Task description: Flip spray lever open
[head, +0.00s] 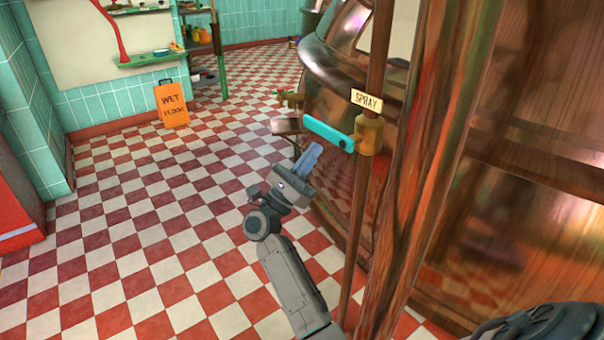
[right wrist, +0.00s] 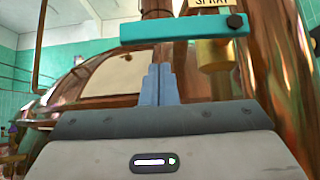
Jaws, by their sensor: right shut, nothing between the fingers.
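The spray lever (head: 328,134) is a turquoise bar. It sticks out to the left from a brass valve (head: 369,135) on a thin copper pipe, below a yellow "SPRAY" sign (head: 366,100). My right gripper (head: 306,156) is shut and empty, its blue fingers pointing up just below the lever. In the right wrist view the lever (right wrist: 184,32) crosses above the fingertips (right wrist: 159,72), with its pivot at the right end. A contact between fingers and lever cannot be made out. My left gripper is not in view.
A large copper kettle (head: 335,60) stands behind the lever. A thick copper column (head: 425,150) rises on the right, close to the valve. The checkered floor (head: 150,220) on the left is clear.

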